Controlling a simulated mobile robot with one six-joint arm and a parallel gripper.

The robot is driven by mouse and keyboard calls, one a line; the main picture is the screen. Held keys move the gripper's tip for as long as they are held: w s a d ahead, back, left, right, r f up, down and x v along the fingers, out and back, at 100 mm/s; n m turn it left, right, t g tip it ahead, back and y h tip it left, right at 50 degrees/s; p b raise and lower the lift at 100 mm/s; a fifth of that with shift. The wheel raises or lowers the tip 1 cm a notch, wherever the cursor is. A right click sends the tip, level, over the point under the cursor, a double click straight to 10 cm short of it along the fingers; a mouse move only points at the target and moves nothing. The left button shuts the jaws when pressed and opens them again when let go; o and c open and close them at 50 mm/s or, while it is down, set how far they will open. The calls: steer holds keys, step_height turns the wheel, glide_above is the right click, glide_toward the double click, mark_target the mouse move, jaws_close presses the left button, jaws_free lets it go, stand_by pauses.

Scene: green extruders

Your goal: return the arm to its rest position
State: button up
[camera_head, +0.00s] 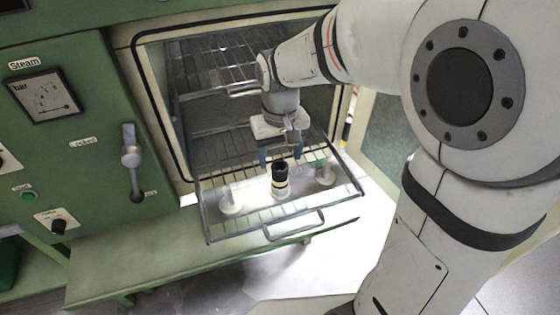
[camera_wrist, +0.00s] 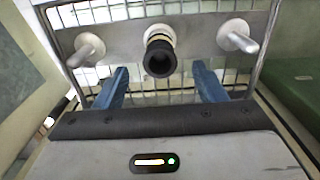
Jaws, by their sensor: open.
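My gripper (camera_head: 282,155) is over the pulled-out wire rack of the green machine, just behind a black cylindrical part. Its two blue fingers are apart, and they also show in the wrist view (camera_wrist: 161,86). Nothing is between them. The black part (camera_head: 279,174) stands upright on a pale holder on the rack; in the wrist view it (camera_wrist: 160,57) appears beyond the fingertips, between their lines. My arm (camera_head: 377,50) reaches from the right across the open chamber. Whether the fingers touch the part cannot be told.
The wire rack (camera_head: 209,222) sticks out of the open chamber, with a front handle (camera_head: 294,224). White pegs stand left (camera_head: 230,202) and right (camera_head: 325,174) of the black part. A lever (camera_head: 132,160) and steam gauge (camera_head: 45,95) are on the green panel at left.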

stand_by(0.6)
steer(key=s+d+r+m+t, duration=0.2)
steer(key=s+d+m, duration=0.1)
steer(key=s+d, duration=0.9)
steer(key=shift+r+t, duration=0.3)
steer(key=shift+r, duration=0.1)
steer(key=shift+c, duration=0.3)
stand_by(0.3)
